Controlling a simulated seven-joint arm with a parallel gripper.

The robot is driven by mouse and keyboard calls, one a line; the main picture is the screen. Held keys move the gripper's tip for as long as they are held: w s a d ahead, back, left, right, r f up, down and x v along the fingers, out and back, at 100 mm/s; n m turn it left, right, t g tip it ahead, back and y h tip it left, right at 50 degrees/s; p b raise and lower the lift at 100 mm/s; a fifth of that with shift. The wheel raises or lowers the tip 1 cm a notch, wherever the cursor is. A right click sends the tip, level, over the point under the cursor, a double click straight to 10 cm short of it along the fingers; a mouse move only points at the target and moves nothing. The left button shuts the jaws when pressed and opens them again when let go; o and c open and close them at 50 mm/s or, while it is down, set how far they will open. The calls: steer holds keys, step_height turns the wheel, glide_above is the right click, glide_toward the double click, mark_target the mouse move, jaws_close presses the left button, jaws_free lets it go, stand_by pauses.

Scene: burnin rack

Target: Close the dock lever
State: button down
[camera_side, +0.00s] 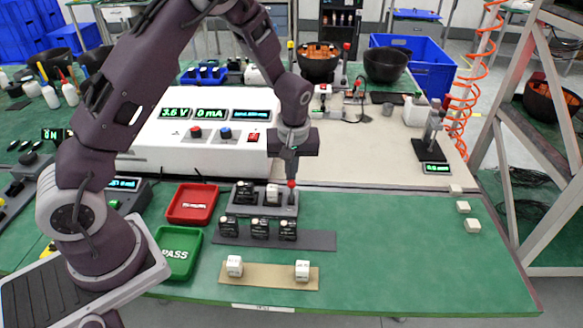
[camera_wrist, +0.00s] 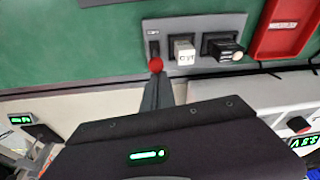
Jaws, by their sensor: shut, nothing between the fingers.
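The dock (camera_side: 262,208) is a grey block on the green bench, holding a black module and a white module in its slots. Its lever has a red knob (camera_side: 291,184) at the dock's right end in the side view. In the wrist view the red knob (camera_wrist: 156,65) sits right at the tip of my gripper (camera_wrist: 157,76), beside the white module (camera_wrist: 184,47) and black module (camera_wrist: 222,47). My gripper (camera_side: 291,176) is shut and empty, pointing down just above the knob. I cannot tell whether it touches the knob. The lever's shaft is mostly hidden.
A red tray (camera_side: 192,204) and a green PASS tray (camera_side: 178,252) lie left of the dock. Several black modules stand on a dark mat (camera_side: 318,240) in front. A tan strip (camera_side: 270,280) holds two white cubes. A white power supply (camera_side: 150,143) stands behind.

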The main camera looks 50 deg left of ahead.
steer(key=shift+s+d, duration=0.2)
steer(key=shift+d, duration=0.1)
steer(key=shift+a, duration=0.1)
steer(key=shift+r, duration=0.15)
steer(key=shift+r, duration=0.7)
steer(key=w+a+r, duration=0.2)
steer(key=a, duration=0.1)
steer(key=s+d+r, duration=0.5)
steer(key=r, duration=0.1)
steer(key=shift+d+r, duration=0.3)
steer(key=shift+d, duration=0.1)
